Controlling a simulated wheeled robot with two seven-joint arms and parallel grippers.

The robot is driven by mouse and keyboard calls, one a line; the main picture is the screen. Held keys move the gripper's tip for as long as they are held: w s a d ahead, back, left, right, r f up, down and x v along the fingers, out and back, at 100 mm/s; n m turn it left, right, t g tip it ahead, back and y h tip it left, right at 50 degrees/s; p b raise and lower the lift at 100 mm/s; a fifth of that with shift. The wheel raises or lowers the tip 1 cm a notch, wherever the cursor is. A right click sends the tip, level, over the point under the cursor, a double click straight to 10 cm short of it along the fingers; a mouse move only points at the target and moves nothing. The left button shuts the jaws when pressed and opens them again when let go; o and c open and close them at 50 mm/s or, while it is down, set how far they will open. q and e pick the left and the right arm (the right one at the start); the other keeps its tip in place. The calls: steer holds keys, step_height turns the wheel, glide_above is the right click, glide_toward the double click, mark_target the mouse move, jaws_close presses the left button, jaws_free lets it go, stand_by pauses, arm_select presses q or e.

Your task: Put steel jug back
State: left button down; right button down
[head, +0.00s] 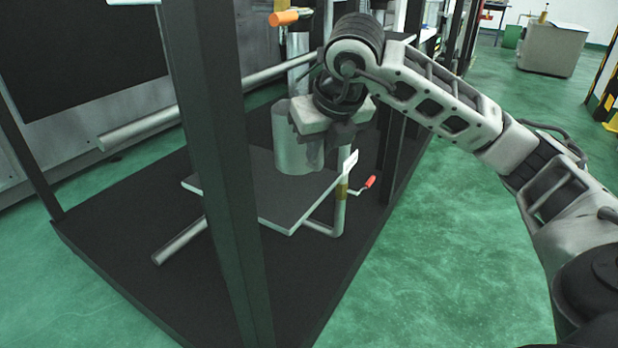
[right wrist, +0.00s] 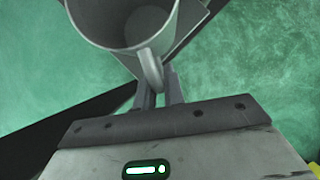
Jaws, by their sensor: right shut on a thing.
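The steel jug (head: 291,145) is a grey metal cylinder, upright at the grey plate (head: 278,211) on the dark platform. I cannot tell whether its base touches the plate. My right gripper (head: 318,150) is at the jug's right side and covers part of it. In the right wrist view the jug (right wrist: 95,25) shows its open, empty-looking mouth, and my right gripper (right wrist: 160,88) is shut on its handle (right wrist: 151,70). My left gripper is not in the head view.
A dark post (head: 215,150) stands in front, left of the jug. A metal stand with a red-handled clamp (head: 369,183) is right of the plate. Metal bars (head: 180,241) lie to the left. Green floor on the right is open.

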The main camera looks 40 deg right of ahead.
mark_target(310, 170)
steer(key=x, duration=0.3)
steer(key=shift+w+d+f, duration=0.15)
steer(key=shift+w+f, duration=0.05)
steer(key=shift+w, duration=0.25)
steer(key=shift+w+f+b, duration=0.3)
steer(key=shift+w+f, duration=0.1)
steer(key=shift+w+d+f, duration=0.1)
steer(key=shift+w+f, duration=0.05)
steer(key=shift+f, duration=0.1)
step_height(310, 170, down, 3)
steer(key=shift+w+r+b, duration=0.2)
steer(key=shift+b, duration=0.25)
steer(key=shift+f, duration=0.35)
steer(key=c, duration=1.9)
jaws_free()
steer(key=shift+f, duration=0.15)
steer(key=o, duration=0.4)
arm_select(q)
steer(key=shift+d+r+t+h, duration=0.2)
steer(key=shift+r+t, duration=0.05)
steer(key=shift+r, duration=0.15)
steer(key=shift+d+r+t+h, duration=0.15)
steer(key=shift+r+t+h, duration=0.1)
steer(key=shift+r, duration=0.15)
